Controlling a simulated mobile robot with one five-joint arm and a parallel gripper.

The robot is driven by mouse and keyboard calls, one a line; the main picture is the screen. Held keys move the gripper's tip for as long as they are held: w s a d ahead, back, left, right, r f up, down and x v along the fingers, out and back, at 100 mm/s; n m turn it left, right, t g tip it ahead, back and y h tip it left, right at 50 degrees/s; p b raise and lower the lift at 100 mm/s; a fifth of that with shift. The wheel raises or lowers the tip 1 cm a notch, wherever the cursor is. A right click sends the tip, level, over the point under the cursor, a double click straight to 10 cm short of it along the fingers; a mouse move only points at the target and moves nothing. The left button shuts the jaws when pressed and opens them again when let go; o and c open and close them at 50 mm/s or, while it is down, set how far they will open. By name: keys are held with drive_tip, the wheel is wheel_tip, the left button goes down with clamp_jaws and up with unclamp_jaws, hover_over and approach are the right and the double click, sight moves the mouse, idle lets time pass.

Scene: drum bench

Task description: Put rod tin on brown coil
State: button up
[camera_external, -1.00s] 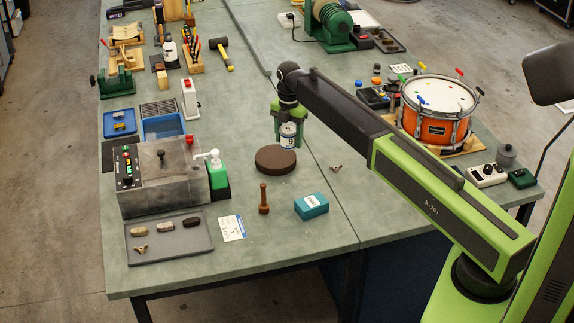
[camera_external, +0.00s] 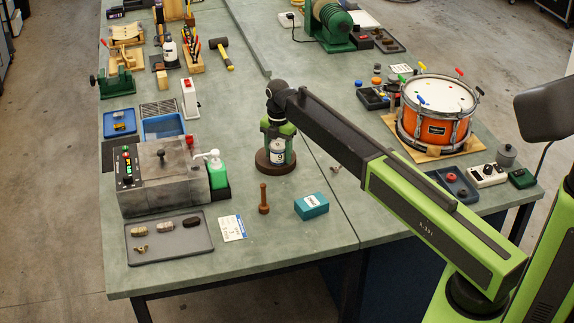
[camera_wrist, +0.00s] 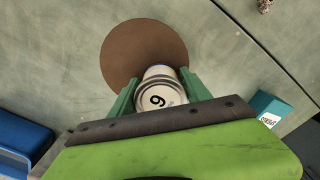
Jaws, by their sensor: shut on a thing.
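The rod tin (camera_external: 277,153) is a pale can with a "9" on its label. It is upright between the green fingers of my gripper (camera_external: 277,147), which is shut on it. The brown coil (camera_external: 277,171) is a flat round disc on the bench. In the external view the tin stands over the coil, its lower end at or just above the top. In the wrist view the tin's lid (camera_wrist: 160,98) shows between the fingers (camera_wrist: 163,92), overlapping the near edge of the coil (camera_wrist: 140,45). I cannot tell whether tin and coil touch.
A brown wooden peg (camera_external: 264,199) and a teal box (camera_external: 311,206) stand nearer the front. An orange drum (camera_external: 437,115) is at the right. The bench behind the coil is clear.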

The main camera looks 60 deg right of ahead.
sight(278, 144)
drive_tip(key=o, duration=1.6)
drive_tip(key=shift+c, duration=0.2)
wheel_tip(278, 144, up, 12)
drive_tip(key=p, duration=1.2)
drive_tip(key=shift+r+p, duration=0.2)
drive_tip(key=shift+p, duration=0.1)
drive_tip(key=shift+f, duration=0.1)
